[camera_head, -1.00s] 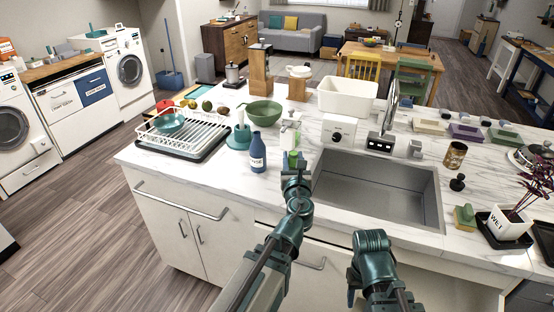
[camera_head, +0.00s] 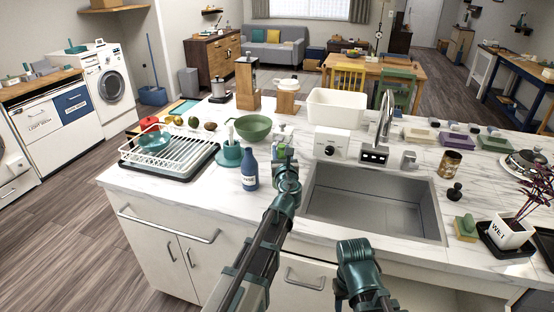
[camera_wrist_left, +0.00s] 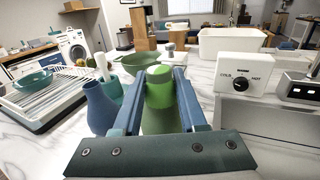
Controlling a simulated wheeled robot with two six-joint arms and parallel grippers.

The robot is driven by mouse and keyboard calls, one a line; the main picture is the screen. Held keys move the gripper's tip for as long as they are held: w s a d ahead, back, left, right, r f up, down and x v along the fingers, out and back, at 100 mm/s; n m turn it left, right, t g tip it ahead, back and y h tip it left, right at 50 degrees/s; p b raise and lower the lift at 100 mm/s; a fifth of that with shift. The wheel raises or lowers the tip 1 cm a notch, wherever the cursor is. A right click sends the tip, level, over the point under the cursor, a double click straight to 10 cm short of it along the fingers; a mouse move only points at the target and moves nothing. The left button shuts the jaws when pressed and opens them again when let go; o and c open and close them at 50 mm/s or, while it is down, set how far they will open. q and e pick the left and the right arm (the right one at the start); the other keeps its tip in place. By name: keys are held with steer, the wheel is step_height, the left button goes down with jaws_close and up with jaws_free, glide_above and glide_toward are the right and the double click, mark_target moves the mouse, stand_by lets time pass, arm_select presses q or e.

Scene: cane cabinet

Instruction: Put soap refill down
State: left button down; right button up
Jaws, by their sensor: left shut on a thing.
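The soap refill, a green bottle with a lighter green top (camera_wrist_left: 160,88), stands upright between the two blue fingers in the left wrist view. My left gripper (camera_head: 283,155) is shut on it, over the counter strip just left of the sink. In the head view the gripper mostly hides the bottle. Whether its base touches the counter is hidden. My right arm shows at the bottom of the head view, but its gripper is out of sight.
A blue bottle (camera_head: 250,169) and a teal holder (camera_head: 229,155) stand just left of the gripper. A green bowl (camera_head: 253,127) is behind, a dish rack (camera_head: 185,157) farther left. The sink (camera_head: 375,199) opens to the right. Bare marble (camera_head: 215,185) lies at front left.

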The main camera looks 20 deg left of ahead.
arm_select(q)
steer(key=shift+f+b, duration=0.25)
steer(key=shift+b, duration=0.1)
step_height(320, 180, down, 3)
steer(key=b, duration=0.3)
steer(key=shift+r, duration=0.1)
steer(key=shift+c, duration=2.2)
jaws_free()
steer(key=v, duration=1.2)
